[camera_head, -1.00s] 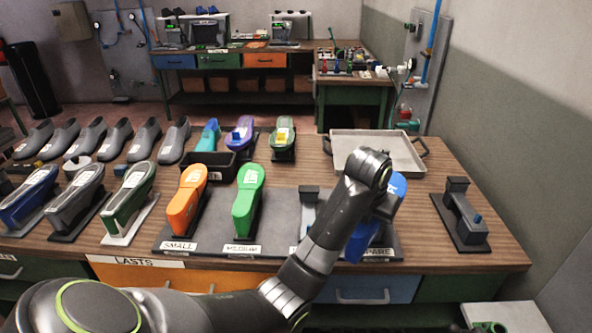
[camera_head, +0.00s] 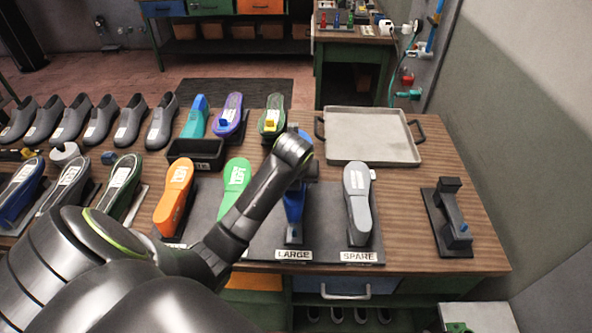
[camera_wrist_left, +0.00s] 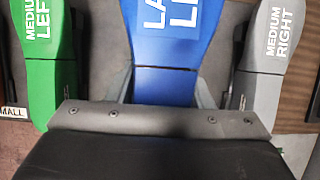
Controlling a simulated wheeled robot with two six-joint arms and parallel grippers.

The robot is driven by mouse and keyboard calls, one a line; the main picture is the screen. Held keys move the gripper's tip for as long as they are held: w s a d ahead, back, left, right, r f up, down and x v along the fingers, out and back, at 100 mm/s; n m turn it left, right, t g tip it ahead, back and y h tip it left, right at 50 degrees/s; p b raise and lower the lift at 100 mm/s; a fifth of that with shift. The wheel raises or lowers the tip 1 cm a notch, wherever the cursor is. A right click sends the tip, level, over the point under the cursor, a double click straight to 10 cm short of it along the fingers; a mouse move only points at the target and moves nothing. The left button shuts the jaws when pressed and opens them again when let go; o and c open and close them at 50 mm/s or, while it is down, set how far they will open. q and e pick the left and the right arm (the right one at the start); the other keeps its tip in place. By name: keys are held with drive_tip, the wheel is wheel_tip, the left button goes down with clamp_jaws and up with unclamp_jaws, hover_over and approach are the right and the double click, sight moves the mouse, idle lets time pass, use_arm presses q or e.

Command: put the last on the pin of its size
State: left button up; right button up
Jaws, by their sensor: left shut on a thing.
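My left gripper (camera_head: 300,180) is shut on a blue last (camera_head: 294,214), above the LARGE label (camera_head: 293,254) of the dark rack (camera_head: 325,225). In the left wrist view the blue last (camera_wrist_left: 172,45) is between the fingers, its lettering partly cut off. The last hides the LARGE pin; whether it is fully seated I cannot tell. A grey last (camera_head: 358,200) stands at the SPARE label (camera_head: 358,256); it reads MEDIUM RIGHT in the wrist view (camera_wrist_left: 272,50). A green last (camera_head: 234,185) and an orange last (camera_head: 174,195) stand further left. My right gripper is not in view.
A black stand with a blue knob (camera_head: 450,220) is at the right. A grey tray (camera_head: 372,157) lies behind the rack. A black bin (camera_head: 195,163), more lasts and several dark shoes (camera_head: 100,120) fill the left and back. Bare tabletop shows between rack and stand.

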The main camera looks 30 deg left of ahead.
use_arm(q)
drive_tip(key=shift+s+d+f, duration=0.1)
drive_tip(key=shift+d+f, duration=0.05)
drive_tip(key=shift+f, duration=0.7)
wheel_tip(320, 180, down, 2)
drive_tip(key=shift+f, duration=0.2)
drive_tip(key=shift+f+b, duration=0.4)
drive_tip(key=shift+f, duration=0.9)
drive_tip(key=shift+f+b, duration=0.5)
drive_tip(key=shift+f, duration=0.3)
use_arm(e)
drive_tip(key=shift+w+d+f, duration=0.15)
drive_tip(key=shift+f, duration=0.35)
drive_tip(key=shift+w+d+f, duration=0.1)
drive_tip(key=shift+f, duration=0.35)
drive_tip(key=shift+s+d, duration=0.1)
drive_tip(key=shift+d, duration=0.1)
use_arm(q)
drive_tip(key=shift+f, duration=0.65)
use_arm(e)
drive_tip(key=shift+a+f, duration=0.1)
drive_tip(key=shift+a, duration=0.05)
